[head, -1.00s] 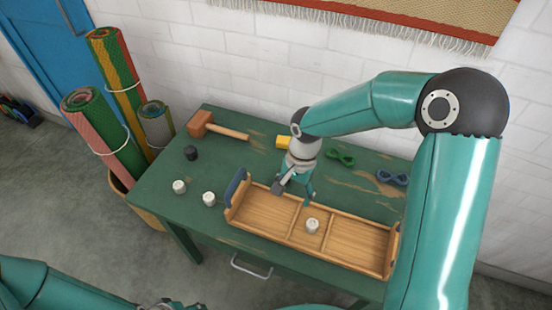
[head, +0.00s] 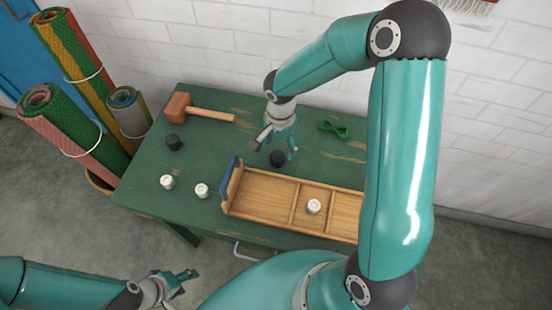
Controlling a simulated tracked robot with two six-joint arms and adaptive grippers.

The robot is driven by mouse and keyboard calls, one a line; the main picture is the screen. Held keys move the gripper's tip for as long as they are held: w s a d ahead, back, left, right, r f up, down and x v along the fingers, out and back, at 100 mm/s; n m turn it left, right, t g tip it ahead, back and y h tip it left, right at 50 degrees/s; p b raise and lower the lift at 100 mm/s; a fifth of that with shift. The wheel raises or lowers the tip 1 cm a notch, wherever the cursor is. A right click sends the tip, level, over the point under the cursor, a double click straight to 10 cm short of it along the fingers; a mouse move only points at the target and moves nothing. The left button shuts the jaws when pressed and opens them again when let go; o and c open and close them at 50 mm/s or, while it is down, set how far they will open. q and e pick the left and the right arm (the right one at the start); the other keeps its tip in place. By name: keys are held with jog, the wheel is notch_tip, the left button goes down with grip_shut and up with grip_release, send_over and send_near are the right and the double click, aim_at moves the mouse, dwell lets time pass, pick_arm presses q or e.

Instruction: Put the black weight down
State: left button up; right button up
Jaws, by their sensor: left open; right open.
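A black weight (head: 277,157) appears to stand upright on the green table just behind the wooden tray (head: 265,206). My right gripper (head: 277,145) is open, right above and beside that weight, its fingers apart. Whether a finger still touches the weight cannot be told. A second black weight (head: 174,142) stands at the left of the table near the mallet. My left gripper (head: 180,283) is open and empty, low in front of the table.
A white weight (head: 314,206) stands in the tray's middle compartment. Two more white weights (head: 167,182) (head: 202,190) stand left of the tray. A mallet (head: 200,108) and a green skein (head: 333,128) lie at the back. Rolled rugs (head: 75,140) stand left of the table.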

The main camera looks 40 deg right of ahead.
aim_at(277, 156)
jog(key=shift+w+a+f+p, duration=0.15)
jog(key=shift+f+p, duration=0.1)
jog(key=shift+f, duration=1.3)
jog(key=shift+w+a+f+p, duration=0.1)
jog(key=shift+f+p, duration=0.1)
jog(key=shift+f, duration=1.35)
grip_shut()
